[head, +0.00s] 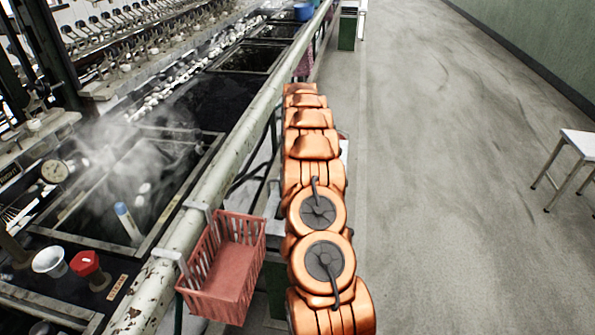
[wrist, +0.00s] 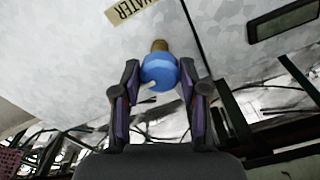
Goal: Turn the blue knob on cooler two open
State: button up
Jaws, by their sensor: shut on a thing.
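In the wrist view the blue knob (wrist: 160,72) sits on a short brass stem (wrist: 160,45) against a pale mottled metal panel (wrist: 85,45). A tan label reading "WATER" (wrist: 128,9) is on the panel just beyond it. My gripper (wrist: 160,66) has one finger on each side of the knob and is shut on it. The fingertips partly hide the knob's sides. In the head view my orange arm stretches away along the basins, and neither the gripper nor the knob can be seen. I cannot tell the cooler's number.
In the head view a pale rail (head: 175,245) runs along steaming basins on the left, with a red basket (head: 222,287) hung on it. A red knob (head: 86,264) is by the near basin. The grey floor (head: 440,190) on the right is open up to a white stool (head: 582,142).

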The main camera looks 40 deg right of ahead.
jog(key=o, duration=1.1)
jog(key=shift+o, duration=0.2)
notch_tip(320, 180, up, 12)
jog(key=shift+d, duration=0.1)
dwell(0.4)
